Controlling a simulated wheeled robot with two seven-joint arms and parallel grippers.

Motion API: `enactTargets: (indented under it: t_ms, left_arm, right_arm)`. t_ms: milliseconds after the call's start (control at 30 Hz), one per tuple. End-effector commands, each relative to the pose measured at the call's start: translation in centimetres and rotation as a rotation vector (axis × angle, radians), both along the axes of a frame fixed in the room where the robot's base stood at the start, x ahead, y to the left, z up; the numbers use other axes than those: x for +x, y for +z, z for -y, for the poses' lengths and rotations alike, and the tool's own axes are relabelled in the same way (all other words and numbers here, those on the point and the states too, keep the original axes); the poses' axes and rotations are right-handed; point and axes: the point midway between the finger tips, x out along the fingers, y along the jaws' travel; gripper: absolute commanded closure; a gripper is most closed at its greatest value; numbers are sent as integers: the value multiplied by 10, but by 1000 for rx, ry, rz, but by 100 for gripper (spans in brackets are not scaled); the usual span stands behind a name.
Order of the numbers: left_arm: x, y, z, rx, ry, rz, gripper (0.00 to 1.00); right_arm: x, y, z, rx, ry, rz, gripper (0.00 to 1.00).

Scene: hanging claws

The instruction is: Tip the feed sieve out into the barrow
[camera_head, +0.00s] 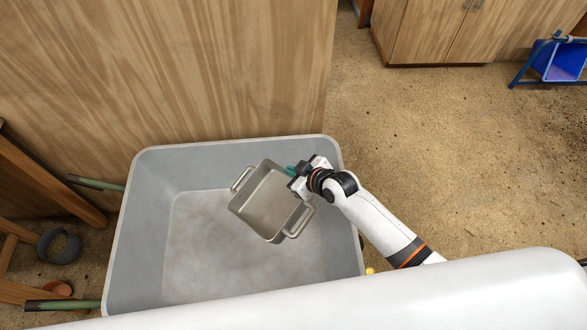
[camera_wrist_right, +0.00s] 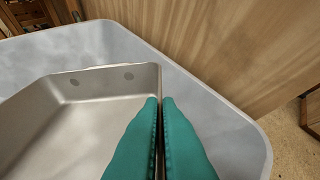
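The feed sieve (camera_head: 267,203) is a grey metal pan with two loop handles, held above the grey barrow (camera_head: 150,225). It looks tilted, and its visible inside shows no feed. My right gripper (camera_head: 291,170) is shut on the sieve's rim at its upper right side. In the right wrist view, the green fingertips (camera_wrist_right: 160,105) pinch the wall of the sieve (camera_wrist_right: 100,82), with the barrow's rim (camera_wrist_right: 190,75) beyond. The barrow's floor looks bare, apart from a mottled surface. My left gripper is not in view.
A wooden wall panel (camera_head: 170,70) stands right behind the barrow. Barrow handles (camera_head: 95,183) stick out at left, near a wooden frame (camera_head: 45,180) and a dark round pot (camera_head: 58,245). Sandy floor at right is open up to a cabinet (camera_head: 440,30) and a blue bin (camera_head: 560,60).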

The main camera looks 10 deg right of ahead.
Motion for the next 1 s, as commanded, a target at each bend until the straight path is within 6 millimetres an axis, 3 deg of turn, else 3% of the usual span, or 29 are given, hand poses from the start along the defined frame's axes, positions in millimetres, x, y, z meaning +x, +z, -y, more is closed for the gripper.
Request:
enactTargets:
  t_ms: [300,1000]
  left_arm:
    - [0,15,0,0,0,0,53]
    - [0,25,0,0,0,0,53]
  right_arm:
    - [0,10,-3,-25,0,1,100]
    - [0,15,-5,-51,0,-2,100]
